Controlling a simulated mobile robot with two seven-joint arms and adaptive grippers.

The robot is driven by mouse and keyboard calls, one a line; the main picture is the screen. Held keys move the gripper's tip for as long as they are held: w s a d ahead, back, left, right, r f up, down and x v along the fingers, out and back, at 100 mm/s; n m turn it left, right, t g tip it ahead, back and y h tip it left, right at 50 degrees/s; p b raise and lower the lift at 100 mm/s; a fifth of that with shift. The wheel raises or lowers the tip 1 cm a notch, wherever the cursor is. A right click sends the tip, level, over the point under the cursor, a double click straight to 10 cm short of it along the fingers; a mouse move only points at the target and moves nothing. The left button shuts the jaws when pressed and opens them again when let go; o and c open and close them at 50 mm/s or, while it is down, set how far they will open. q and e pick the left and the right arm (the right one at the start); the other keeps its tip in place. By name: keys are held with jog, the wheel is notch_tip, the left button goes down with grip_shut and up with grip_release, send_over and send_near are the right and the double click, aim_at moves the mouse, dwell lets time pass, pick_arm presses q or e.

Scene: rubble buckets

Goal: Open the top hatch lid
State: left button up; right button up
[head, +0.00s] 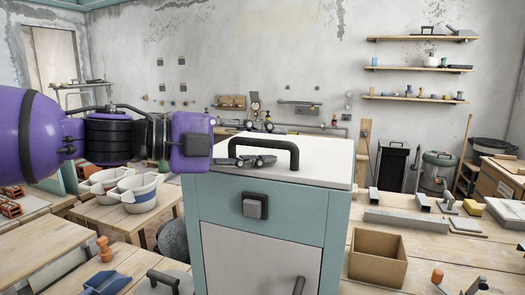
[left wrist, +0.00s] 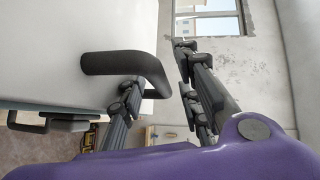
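The top hatch lid (head: 325,168) is a flat white panel lying level on a teal cabinet (head: 330,235). It looks closed. A black bar handle (head: 283,143) stands up from it. My left gripper (head: 258,161) reaches in from the left, low over the lid beside the handle. In the left wrist view, my left gripper (left wrist: 160,68) has its fingers spread apart. The bent end of the handle (left wrist: 125,65) reaches into the space between them. I cannot tell whether a finger touches it. My right gripper is not in view.
The cabinet front has a dark square latch or button (head: 255,205) and a lower door handle (head: 299,286). Wooden tables with white buckets (head: 138,192) stand at left. An open cardboard box (head: 377,256) sits on the right table. Wall shelves (head: 415,99) hang behind.

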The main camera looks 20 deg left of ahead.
pick_arm(q)
jog(key=shift+r, duration=0.1)
grip_shut()
jog(key=shift+a+r, duration=0.1)
jog(key=shift+r, duration=0.05)
